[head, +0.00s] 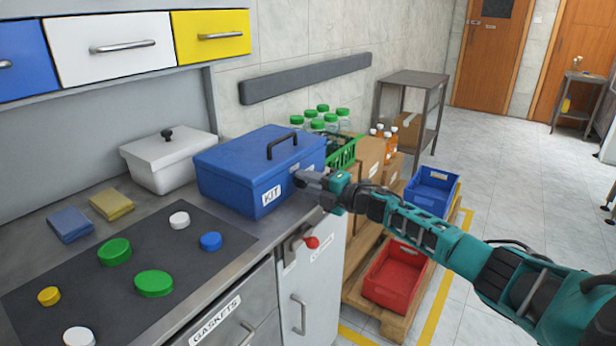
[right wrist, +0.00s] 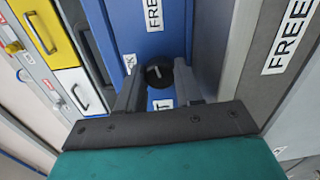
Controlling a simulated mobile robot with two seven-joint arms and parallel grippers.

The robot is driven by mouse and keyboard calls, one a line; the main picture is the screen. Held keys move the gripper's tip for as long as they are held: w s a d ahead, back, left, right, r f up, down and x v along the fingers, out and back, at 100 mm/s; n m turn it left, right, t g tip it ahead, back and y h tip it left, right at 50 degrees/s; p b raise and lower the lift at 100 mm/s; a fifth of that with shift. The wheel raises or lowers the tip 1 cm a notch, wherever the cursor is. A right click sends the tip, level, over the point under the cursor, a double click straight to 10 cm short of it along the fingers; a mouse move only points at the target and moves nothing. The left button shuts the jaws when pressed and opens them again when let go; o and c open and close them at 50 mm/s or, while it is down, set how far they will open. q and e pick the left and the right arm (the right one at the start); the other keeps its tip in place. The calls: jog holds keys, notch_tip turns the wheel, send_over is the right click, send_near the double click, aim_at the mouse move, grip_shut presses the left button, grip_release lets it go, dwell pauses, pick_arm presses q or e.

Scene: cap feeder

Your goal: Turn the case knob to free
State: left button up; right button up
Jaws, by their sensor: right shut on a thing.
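The blue case (head: 232,178) with a KIT label and a black top handle stands on the counter, its lid down. In the right wrist view its blue end (right wrist: 130,25) carries a FREE label (right wrist: 153,14). A round black case knob (right wrist: 158,73) with a short white mark sits on that end. Parts of other white labels show beside the knob, mostly hidden by the fingers. My right gripper (head: 308,181) is at the case's right end, shut on the knob, one finger on each side. The knob is hidden in the head view. My left gripper is not in view.
A white lidded box (head: 165,160) stands left of the case. A dark mat (head: 75,255) with several coloured caps lies in front. A red-knobbed latch (head: 311,242) sticks out below the counter edge. A green crate (head: 343,154) of bottles and cartons stand behind my right gripper.

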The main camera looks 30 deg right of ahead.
jog(key=shift+r+m+p, duration=0.1)
jog(key=shift+m+p, duration=0.35)
jog(key=shift+m, duration=0.45)
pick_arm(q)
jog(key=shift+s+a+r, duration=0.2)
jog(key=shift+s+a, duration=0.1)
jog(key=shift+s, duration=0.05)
pick_arm(e)
jog(key=shift+m, duration=0.3)
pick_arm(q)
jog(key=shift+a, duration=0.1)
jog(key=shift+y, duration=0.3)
pick_arm(e)
jog(key=o, duration=1)
jog(key=shift+o, duration=0.2)
jog(key=shift+f, duration=0.2)
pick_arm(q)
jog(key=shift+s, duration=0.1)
